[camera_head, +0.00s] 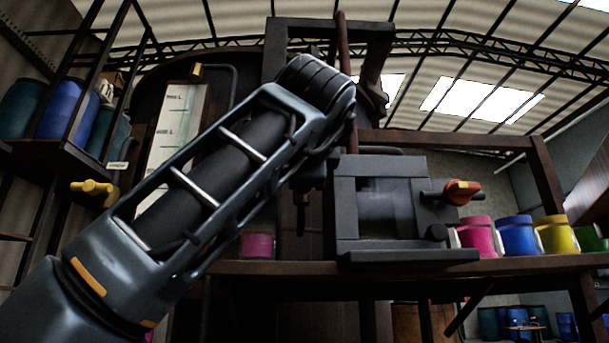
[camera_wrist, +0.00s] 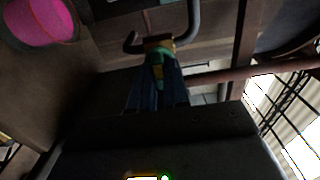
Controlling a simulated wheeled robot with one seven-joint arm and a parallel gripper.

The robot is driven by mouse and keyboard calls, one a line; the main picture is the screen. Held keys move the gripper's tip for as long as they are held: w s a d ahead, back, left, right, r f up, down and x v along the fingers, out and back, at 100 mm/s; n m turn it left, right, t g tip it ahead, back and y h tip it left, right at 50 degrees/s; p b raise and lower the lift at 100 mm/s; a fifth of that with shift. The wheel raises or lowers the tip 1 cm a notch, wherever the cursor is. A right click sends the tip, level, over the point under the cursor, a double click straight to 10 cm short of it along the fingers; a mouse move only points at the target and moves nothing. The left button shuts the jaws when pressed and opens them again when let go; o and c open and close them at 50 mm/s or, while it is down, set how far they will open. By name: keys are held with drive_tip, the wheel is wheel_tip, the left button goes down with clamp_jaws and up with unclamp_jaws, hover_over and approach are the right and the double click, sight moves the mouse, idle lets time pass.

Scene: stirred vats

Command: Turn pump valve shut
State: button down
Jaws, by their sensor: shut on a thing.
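In the wrist view, the two dark blue fingers of my gripper (camera_wrist: 157,75) are closed on a small green and yellow piece (camera_wrist: 157,52). It sits at the end of a curved grey pipe (camera_wrist: 193,25) and looks like the pump valve's handle. The view is dark, so its exact turn angle cannot be told. In the head view my arm crosses the picture and my gripper and the held piece cannot be made out clearly.
A grey box with an orange knob (camera_head: 461,191) stands on the wooden bench (camera_head: 520,265). Pink (camera_head: 478,237), blue (camera_head: 517,236) and yellow (camera_head: 556,234) containers stand to its right. A yellow valve (camera_head: 95,190) and a shelf of blue drums (camera_head: 62,110) are at left.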

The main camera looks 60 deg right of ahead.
drive_tip(key=c, duration=1.1)
unclamp_jaws()
drive_tip(key=b+v, duration=0.2)
drive_tip(key=v, duration=0.5)
drive_tip(key=shift+s+a, duration=0.3)
